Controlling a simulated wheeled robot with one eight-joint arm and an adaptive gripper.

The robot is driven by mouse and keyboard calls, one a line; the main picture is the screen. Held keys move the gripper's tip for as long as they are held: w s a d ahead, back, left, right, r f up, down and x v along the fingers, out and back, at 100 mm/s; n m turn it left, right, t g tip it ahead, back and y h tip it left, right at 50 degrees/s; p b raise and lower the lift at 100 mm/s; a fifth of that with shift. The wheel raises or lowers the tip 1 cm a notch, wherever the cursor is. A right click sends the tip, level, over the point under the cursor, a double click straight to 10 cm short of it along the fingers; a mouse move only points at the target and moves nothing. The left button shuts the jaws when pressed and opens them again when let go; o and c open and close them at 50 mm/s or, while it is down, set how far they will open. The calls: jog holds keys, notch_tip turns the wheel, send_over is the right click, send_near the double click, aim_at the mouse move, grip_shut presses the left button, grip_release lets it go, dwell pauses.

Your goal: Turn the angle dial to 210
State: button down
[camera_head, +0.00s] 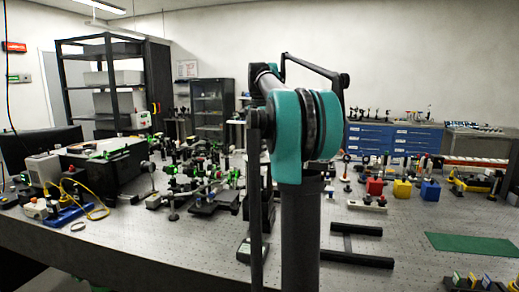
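The bench (415,218) is a grey perforated table crowded with optical parts. I cannot make out an angle dial or any scale with numbers among them; the parts are too small, and my own teal and dark arm blocks the middle of the view. My gripper does not show; only arm links stand upright in front of the bench.
Many small mounts crowd the left and middle of the bench. A dark box-shaped instrument (108,168) stands at left beside a yellow cable (103,211). Red (375,187), yellow (402,190) and blue (430,191) cubes stand at right. A green mat (470,244) lies flat at front right.

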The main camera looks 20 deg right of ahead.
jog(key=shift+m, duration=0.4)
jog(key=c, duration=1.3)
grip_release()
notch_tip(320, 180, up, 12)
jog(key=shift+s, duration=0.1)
